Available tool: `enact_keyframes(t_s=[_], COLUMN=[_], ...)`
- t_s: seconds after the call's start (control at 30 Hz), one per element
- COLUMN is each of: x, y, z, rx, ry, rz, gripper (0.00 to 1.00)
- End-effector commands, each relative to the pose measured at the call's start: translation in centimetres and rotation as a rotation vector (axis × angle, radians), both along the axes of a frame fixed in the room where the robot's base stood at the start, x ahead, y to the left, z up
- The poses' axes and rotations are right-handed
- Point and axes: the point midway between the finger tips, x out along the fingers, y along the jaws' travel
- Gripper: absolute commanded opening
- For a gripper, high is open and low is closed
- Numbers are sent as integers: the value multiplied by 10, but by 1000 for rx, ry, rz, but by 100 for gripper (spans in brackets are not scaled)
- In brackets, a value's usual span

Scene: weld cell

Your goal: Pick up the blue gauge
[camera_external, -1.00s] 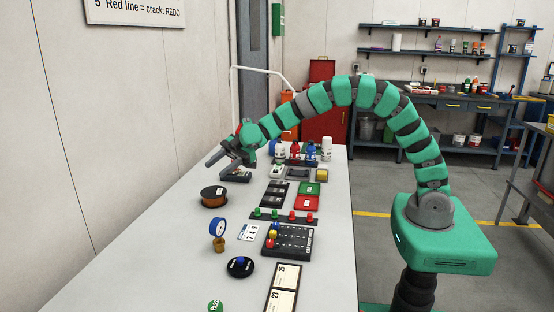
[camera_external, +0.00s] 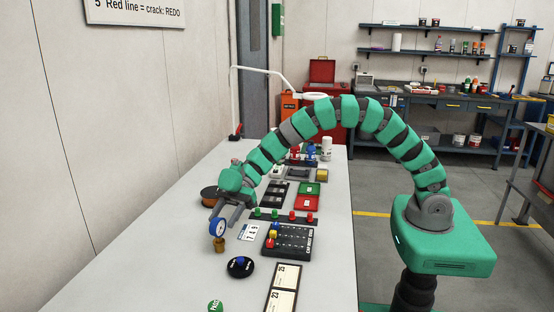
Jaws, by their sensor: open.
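The blue gauge (camera_external: 217,228) has a white dial and a blue rim. It stands upright on a brass-coloured fitting (camera_external: 220,245) on the left part of the table. My gripper (camera_external: 226,217) is open, just behind and to the right of the gauge in the picture. Its fingers point down towards the gauge and overlap the gauge's right edge in this view. I cannot tell whether they touch it or reach around it.
A copper-coloured spool (camera_external: 209,193) sits behind the gauge, partly hidden by my gripper. A white card (camera_external: 250,232) lies to the right, with a black peg board (camera_external: 289,240) beyond it. A black round base (camera_external: 241,267) lies in front. The table's left front (camera_external: 135,255) is clear.

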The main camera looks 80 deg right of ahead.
Motion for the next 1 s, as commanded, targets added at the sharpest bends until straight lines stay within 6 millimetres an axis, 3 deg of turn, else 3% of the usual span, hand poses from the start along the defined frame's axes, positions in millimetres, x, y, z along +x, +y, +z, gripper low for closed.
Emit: enact_keyframes(t_s=[0.23,0.53,0.87,0.9,1.0], x=[3,13,14,14,14], y=[13,46,52,51,51], z=[-6,-21,-23,-23,-23], rx=[1,0,0,0,0], ry=[1,-2,-1,-1,-1], rz=[2,1,-1,-1,-1], gripper=[47,47,47,44,17])
